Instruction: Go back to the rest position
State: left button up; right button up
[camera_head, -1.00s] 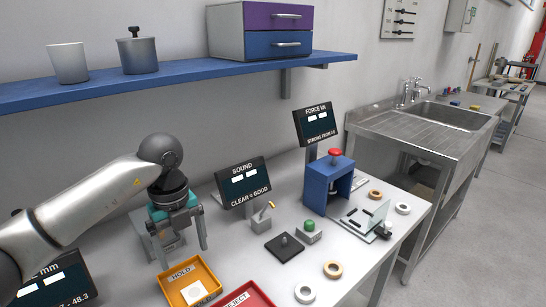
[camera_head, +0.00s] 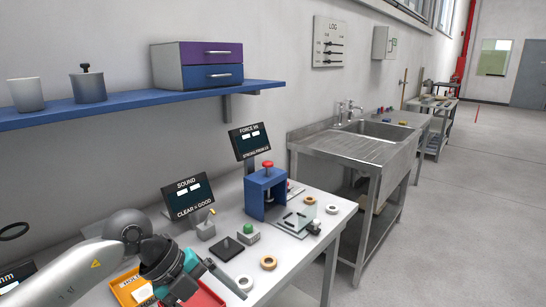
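My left gripper (camera_head: 212,287) is low at the left of the picture, at the end of my white and grey arm. Its teal body tilts toward the lower right, over the orange HOLD tray (camera_head: 124,284) and the red tray (camera_head: 210,304), partly covering both. Its fingers look spread, with nothing visible held between them. My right gripper is not in view.
On the white table (camera_head: 305,247) stand the SOUND display (camera_head: 187,196), the FORCE display (camera_head: 249,141), a blue press (camera_head: 266,192), a green button box (camera_head: 247,234) and several rings. A steel sink (camera_head: 376,131) stands right. Floor beyond is clear.

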pick_arm(q)
jog(key=s+d+r+t+h, duration=0.2)
jog(key=d+r+h, duration=0.7)
jog(key=d, duration=0.4)
jog(key=w+a+r+n+t+h, duration=0.1)
jog(key=w+a+r+n+t, duration=0.25)
jog(key=r+n+t, duration=0.7)
jog(key=a+f+n+t+y, duration=0.3)
jog(key=a+f+n+y, duration=1.2)
jog(key=f+n+y, duration=0.15)
jog(key=s+f+g, duration=0.6)
jog(key=s+f, duration=0.2)
jog(key=s, duration=0.3)
jog(key=s+f+g, duration=0.7)
jog(key=s+f, duration=0.2)
jog(key=s, duration=0.3)
notch_tip(320, 180, down, 22)
jog(key=s+g, duration=0.1)
jog(key=s, duration=0.1)
jog(key=s+a+f+g, duration=0.1)
jog(key=s+a+f, duration=0.2)
jog(key=s+f, duration=1)
jog(key=shift+s+a+f, duration=0.15)
jog(key=shift+s+f, duration=0.05)
jog(key=shift+s, duration=0.55)
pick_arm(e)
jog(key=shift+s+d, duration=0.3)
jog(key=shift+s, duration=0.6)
